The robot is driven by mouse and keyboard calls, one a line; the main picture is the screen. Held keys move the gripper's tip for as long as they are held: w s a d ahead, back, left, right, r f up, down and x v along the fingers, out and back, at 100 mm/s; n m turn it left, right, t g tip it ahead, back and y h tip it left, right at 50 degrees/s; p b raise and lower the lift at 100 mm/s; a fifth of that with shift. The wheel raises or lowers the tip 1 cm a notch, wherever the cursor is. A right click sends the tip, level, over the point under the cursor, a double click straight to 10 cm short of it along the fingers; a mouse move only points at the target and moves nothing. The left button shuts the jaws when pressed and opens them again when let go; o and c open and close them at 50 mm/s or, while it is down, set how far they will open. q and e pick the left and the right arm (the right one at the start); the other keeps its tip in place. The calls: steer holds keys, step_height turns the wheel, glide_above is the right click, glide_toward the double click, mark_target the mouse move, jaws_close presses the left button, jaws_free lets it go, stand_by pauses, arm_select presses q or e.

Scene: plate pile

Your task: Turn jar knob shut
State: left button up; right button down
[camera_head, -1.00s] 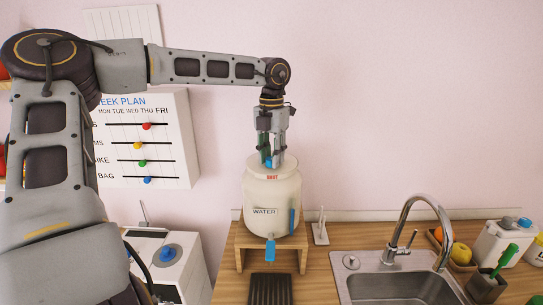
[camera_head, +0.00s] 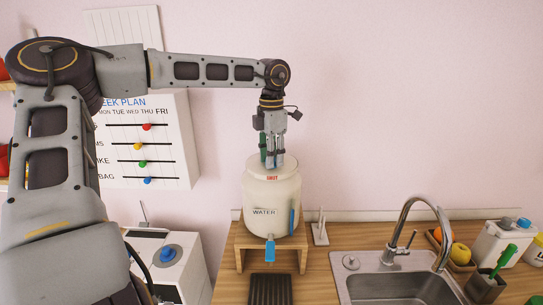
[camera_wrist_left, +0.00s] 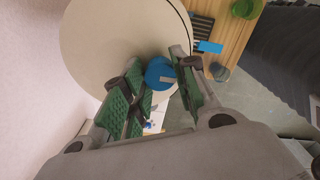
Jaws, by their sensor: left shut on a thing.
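The cream jar (camera_head: 258,195), marked WATER, stands upright on a wooden stand (camera_head: 240,240). Its pale round lid (camera_wrist_left: 105,45) fills the upper left of the left wrist view, and red lettering reading SHUT shows near the lid's front edge in the head view. A blue knob (camera_wrist_left: 157,72) with a pale pointer mark is on the lid. My left gripper (camera_head: 271,163) points down over the lid with its green-padded fingers shut on the knob, one on each side. The fingers hide most of the knob in the head view. My right gripper is not shown.
A blue tap (camera_head: 269,251) is at the jar's front, above a dark slatted tray (camera_head: 270,290). A sink (camera_head: 395,287) with a tall faucet (camera_head: 405,225) is to the right. A week-plan board (camera_head: 180,140) hangs behind my left arm.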

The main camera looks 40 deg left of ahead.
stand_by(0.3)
arm_select(q)
steer(key=o, duration=1)
steer(key=shift+r, duration=6)
